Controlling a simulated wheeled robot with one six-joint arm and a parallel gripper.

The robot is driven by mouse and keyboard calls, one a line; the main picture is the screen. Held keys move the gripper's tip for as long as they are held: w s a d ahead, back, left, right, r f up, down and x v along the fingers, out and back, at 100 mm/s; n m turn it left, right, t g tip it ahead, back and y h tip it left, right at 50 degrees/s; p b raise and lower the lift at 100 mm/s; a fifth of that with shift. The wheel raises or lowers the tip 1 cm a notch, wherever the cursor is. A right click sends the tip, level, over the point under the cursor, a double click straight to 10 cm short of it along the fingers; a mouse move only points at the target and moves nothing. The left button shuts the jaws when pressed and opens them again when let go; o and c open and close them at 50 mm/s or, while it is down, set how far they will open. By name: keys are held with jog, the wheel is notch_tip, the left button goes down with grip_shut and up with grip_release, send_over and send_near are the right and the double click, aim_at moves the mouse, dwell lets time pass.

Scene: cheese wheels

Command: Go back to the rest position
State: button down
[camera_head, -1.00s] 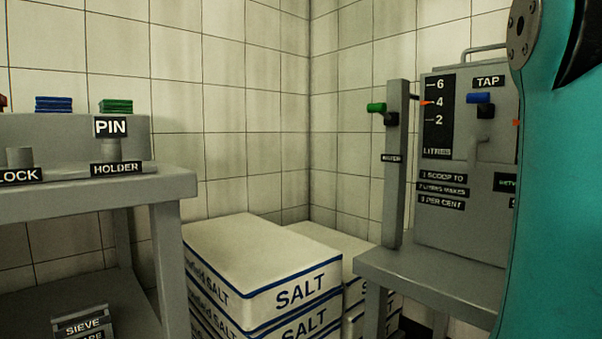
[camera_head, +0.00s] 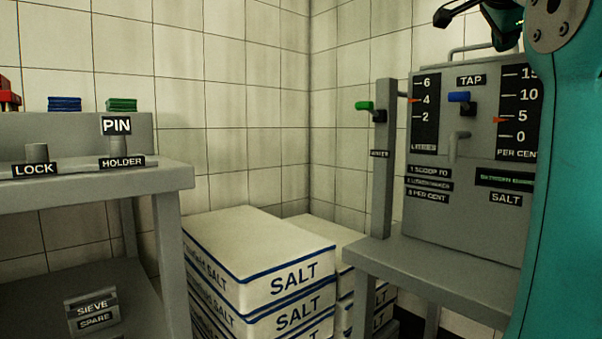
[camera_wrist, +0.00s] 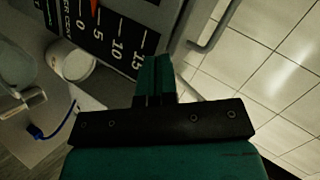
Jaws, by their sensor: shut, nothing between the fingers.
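My gripper (camera_wrist: 154,70) is shut and empty in the wrist view, its teal and black fingers together in front of the dark per-cent scale (camera_wrist: 105,38). In the head view, dark parts at the end of my arm (camera_head: 470,14) show at the top right edge, above the grey tap panel (camera_head: 425,225). My teal arm fills the right side and hides the panel's right edge. Nothing is held.
A grey bench (camera_head: 90,190) with lock and pin holders stands at left. Stacked salt bags (camera_head: 255,245) lie in the tiled corner. A grey stand (camera_head: 440,262) carries the panel. The wrist view shows a white round container (camera_wrist: 72,66) and a blue-handled tool (camera_wrist: 52,130).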

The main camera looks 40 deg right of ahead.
jog(key=w+a+f+n+t+y+p, duration=0.1)
jog(key=w+a+f+n+t+y, duration=0.15)
jog(key=w+a+f+n, duration=0.55)
jog(key=w+a+f+n+t+y, duration=0.1)
jog(key=w+a+f+n+y, duration=0.4)
jog(key=w, duration=0.4)
jog(key=w+a+f+n+y+p, duration=0.1)
jog(key=w+a+f+n+y, duration=0.15)
jog(key=a+f+n, duration=0.6)
jog(key=s+a+f+n+g+y, duration=0.1)
jog(key=s+a+f+n, duration=0.15)
jog(key=a, duration=0.35)
jog(key=s+a+f+n+g+y+p, duration=0.1)
jog(key=a+f+n, duration=0.1)
jog(key=a+f, duration=0.3)
jog(key=s+a+f+n+g+y, duration=0.1)
jog(key=s+a+f+n, duration=0.15)
jog(key=a, duration=0.45)
jog(key=s+a+f+n+g+y, duration=0.1)
jog(key=s+a+f+n+g, duration=0.1)
jog(key=s+a+f+n, duration=0.25)
jog(key=s+a+f+n+g+y, duration=0.25)
jog(key=s+a, duration=0.25)
jog(key=s, duration=0.3)
notch_tip(320, 180, up, 38)
jog(key=p, duration=3.9)
jog(key=shift+h, duration=0.35)
jog(key=shift+w+m, duration=0.1)
jog(key=shift+m, duration=0.15)
